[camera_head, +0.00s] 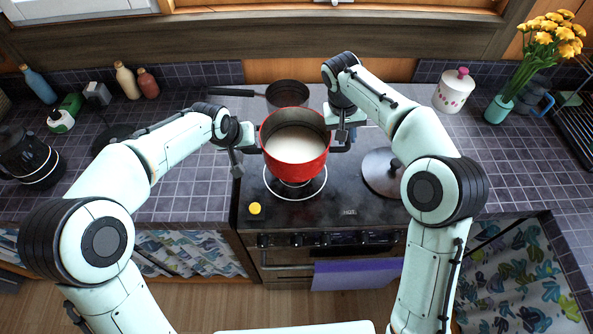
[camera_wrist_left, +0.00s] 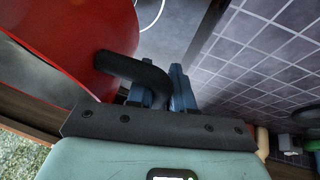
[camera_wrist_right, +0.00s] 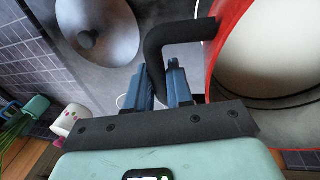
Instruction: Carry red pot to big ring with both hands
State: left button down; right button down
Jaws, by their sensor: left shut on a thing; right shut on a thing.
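The red pot (camera_head: 297,168), with pale contents, is between my two grippers over the stove. A white ring (camera_head: 276,191) is marked on the stove top, partly hidden by the pot. The pot looks raised above the surface, though the gap is hard to judge. My left gripper (camera_head: 243,150) is shut on the pot's left black handle, which also shows in the left wrist view (camera_wrist_left: 135,70). My right gripper (camera_head: 340,136) is shut on the right black handle, also seen in the right wrist view (camera_wrist_right: 172,40). The pot looks about level.
A dark saucepan (camera_head: 287,94) stands behind the pot. A round lid (camera_head: 382,172) lies on the stove to the right. A yellow item (camera_head: 255,208) is at the stove's front left. A white jar (camera_head: 454,92) and flower vase (camera_head: 498,109) stand right.

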pick_arm(q)
jog(key=shift+s+r, duration=0.1)
pick_arm(e)
jog(key=shift+s, duration=0.1)
